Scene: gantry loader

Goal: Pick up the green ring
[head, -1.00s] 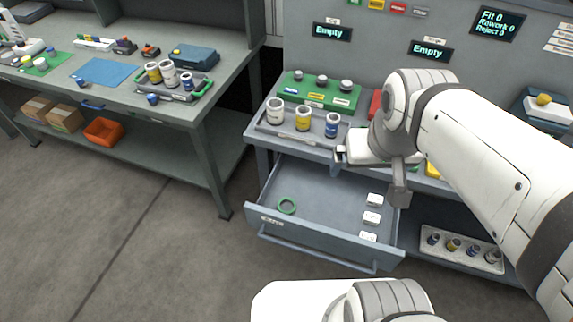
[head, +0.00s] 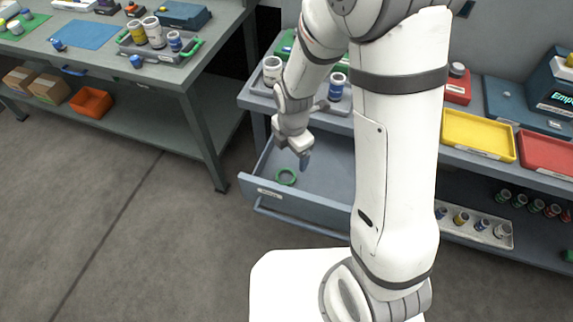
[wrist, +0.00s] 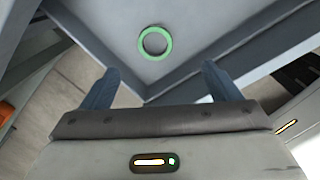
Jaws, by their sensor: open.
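The green ring (head: 286,177) lies flat on the floor of the open drawer (head: 325,172), near its front left corner. In the wrist view the green ring (wrist: 155,43) shows whole, just beyond the fingertips and roughly centred between them. My gripper (head: 300,160) is above the drawer, a little above and to the right of the ring in the head view. In the wrist view my gripper (wrist: 160,75) has its two blue-grey fingers wide apart with nothing between them.
The drawer's front wall (head: 300,205) and side walls rise close around the ring. Cups, including a blue-labelled one (head: 338,86), stand on the bench above the drawer. A yellow tray (head: 478,136) and a red tray (head: 548,152) are to the right. My arm hides the drawer's right part.

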